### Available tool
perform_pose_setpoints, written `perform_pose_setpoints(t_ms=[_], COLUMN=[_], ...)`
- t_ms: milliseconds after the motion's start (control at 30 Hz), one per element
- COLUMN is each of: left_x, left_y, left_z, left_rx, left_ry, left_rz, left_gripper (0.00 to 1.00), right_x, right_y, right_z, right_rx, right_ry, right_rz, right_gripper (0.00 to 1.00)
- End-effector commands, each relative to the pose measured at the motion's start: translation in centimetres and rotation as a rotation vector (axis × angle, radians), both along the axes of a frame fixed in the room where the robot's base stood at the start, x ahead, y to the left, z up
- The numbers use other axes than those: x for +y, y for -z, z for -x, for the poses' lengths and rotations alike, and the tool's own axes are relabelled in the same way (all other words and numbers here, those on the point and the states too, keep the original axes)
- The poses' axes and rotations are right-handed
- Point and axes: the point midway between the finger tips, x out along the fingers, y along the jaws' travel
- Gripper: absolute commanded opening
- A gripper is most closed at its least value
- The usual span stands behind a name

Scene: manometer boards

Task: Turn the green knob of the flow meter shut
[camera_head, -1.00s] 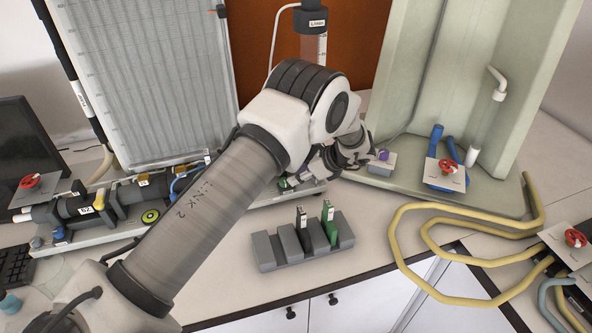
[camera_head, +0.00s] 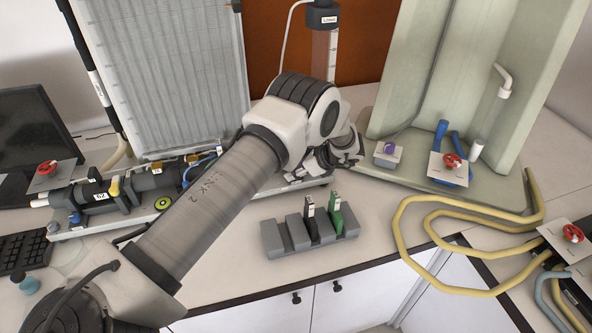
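I cannot clearly make out the flow meter's green knob; my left arm covers part of the bench apparatus. A round black part with a yellow-green ring (camera_head: 163,203) sits on the front of the pipework at left, and I cannot tell whether it is that knob. My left gripper (camera_head: 342,155) is low over the back of the bench, beyond the arm's elbow. Its fingers are small and partly hidden, so its opening is unclear. A small grey box with a purple knob (camera_head: 390,147) stands just right of it, with a gap between. My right gripper is not in view.
A grey rack (camera_head: 272,240) with a black and a green upright piece stands near the bench's front edge. Yellow hose (camera_head: 398,235) loops at right. Red valve knobs show at left (camera_head: 47,167) and right (camera_head: 453,160). Bare bench lies between rack and hose.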

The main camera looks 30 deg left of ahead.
Motion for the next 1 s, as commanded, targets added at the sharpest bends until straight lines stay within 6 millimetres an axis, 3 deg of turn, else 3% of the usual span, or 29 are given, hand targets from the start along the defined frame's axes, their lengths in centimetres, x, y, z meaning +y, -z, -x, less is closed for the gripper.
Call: perform_pose_setpoints(t_ms=[233, 1000], left_x=[-0.1, -3.9], left_y=[-0.3, -5.0], left_z=[0.1, 2.5], left_rx=[0.001, -0.001], left_ry=[0.001, 0.001], left_rz=[0.000, 0.000], left_gripper=[0.39, 0.39], right_x=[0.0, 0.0], right_y=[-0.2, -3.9], right_z=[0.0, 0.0], right_rx=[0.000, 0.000], right_ry=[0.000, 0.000], right_rz=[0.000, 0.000], right_gripper=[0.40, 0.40])
